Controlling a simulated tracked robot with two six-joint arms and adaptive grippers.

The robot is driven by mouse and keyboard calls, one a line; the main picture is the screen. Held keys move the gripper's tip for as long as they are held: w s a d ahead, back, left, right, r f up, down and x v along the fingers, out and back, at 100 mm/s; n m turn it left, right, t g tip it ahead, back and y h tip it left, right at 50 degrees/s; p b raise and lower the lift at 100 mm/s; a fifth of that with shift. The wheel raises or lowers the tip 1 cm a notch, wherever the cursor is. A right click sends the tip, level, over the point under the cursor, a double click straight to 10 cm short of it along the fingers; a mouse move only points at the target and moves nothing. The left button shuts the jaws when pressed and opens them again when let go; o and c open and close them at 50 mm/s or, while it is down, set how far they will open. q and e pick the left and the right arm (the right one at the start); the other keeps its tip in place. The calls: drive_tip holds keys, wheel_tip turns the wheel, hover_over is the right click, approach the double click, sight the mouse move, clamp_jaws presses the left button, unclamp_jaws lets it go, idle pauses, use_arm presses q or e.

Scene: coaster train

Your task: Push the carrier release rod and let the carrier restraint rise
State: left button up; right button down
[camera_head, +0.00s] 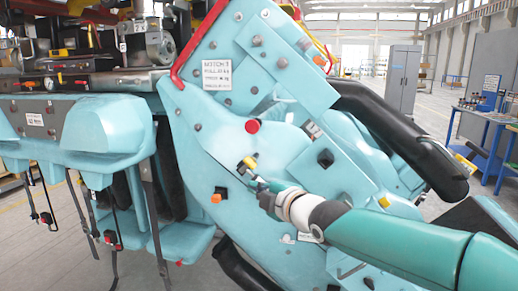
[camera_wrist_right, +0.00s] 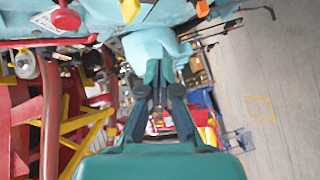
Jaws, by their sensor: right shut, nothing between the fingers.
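A teal coaster carrier (camera_head: 190,110) fills the middle of the head view. Its side panel bears a red round knob (camera_head: 253,126), a yellow-ended rod (camera_head: 248,163) and an orange knob (camera_head: 216,198). No label tells which is the release rod. My right gripper (camera_head: 253,183) is shut and empty, its tips just below the yellow-ended rod; whether they touch it I cannot tell. In the right wrist view the closed fingers (camera_wrist_right: 159,75) point at the teal part ahead. A thick black padded bar (camera_head: 395,135), perhaps the restraint, slopes down at the right. My left gripper is out of view.
Teal seat parts with hanging dark straps (camera_head: 150,205) are at the left. A red frame edge (camera_head: 200,40) runs along the carrier's top. A grey cabinet (camera_head: 403,78) and a blue workbench (camera_head: 485,115) stand far back at the right, with open floor before them.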

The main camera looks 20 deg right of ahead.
wheel_tip(320, 180, up, 10)
drive_tip(key=s+d+n+t, duration=0.2)
drive_tip(key=shift+s+d+n, duration=0.2)
drive_tip(key=shift+s+n, duration=0.1)
drive_tip(key=shift+w, duration=0.1)
drive_tip(key=p, duration=0.4)
approach(247, 128)
drive_tip(key=w+a, duration=0.2)
drive_tip(key=a, duration=0.2)
drive_tip(key=w+d+p, duration=0.2)
drive_tip(key=p, duration=0.1)
drive_tip(key=shift+w+r+h, duration=0.15)
drive_tip(key=shift+w+h, duration=0.15)
drive_tip(key=shift+w, duration=0.1)
drive_tip(key=shift+w+d, duration=0.15)
drive_tip(key=shift+w, duration=0.05)
drive_tip(key=shift+w+d+p, duration=0.15)
drive_tip(key=shift+w+p, duration=0.15)
drive_tip(key=shift+p, duration=0.1)
